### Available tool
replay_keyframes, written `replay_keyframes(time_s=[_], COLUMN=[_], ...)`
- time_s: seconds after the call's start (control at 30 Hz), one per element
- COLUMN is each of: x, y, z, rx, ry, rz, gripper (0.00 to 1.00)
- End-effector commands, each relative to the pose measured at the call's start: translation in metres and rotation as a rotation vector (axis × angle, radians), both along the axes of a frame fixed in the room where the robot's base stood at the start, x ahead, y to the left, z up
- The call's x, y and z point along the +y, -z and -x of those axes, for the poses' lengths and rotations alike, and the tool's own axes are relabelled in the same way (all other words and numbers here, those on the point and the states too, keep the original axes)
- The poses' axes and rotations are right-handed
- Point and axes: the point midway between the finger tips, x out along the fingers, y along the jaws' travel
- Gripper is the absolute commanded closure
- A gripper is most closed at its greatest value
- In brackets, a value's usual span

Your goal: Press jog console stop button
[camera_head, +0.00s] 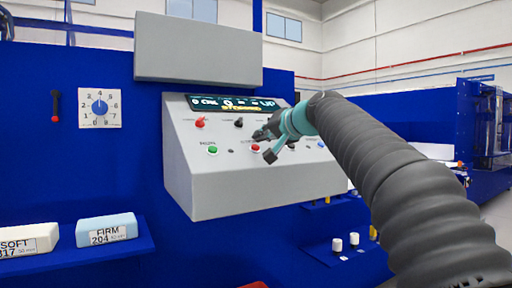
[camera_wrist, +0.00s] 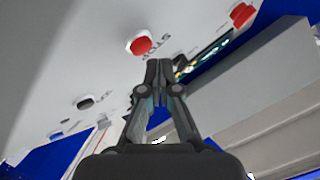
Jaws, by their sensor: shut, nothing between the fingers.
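The jog console (camera_head: 235,185) is a grey sloped box on a blue wall. Its red stop button (camera_head: 255,148) sits on the sloped face, partly beside my gripper in the head view. In the wrist view the red stop button (camera_wrist: 140,45), with STOP lettering beside it, is just above and left of my fingertips. My gripper (camera_wrist: 158,66) is shut and empty, with its tips close to the panel. It also shows in front of the console in the head view (camera_head: 262,138). I cannot tell whether the tips touch the panel.
A green button (camera_head: 212,150) and a red knob (camera_head: 200,123) are left of the stop button. A grey box (camera_head: 198,50) overhangs the console.

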Motion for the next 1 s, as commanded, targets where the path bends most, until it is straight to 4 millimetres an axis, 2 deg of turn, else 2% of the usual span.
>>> replay_keyframes(time_s=[0.53,1.0], x=[-0.013,-0.014], y=[-0.040,-0.041], z=[0.019,0.021], rx=[-0.001,0.000], ry=[0.001,0.000], rz=[0.000,0.000], gripper=[1.00,1.00])
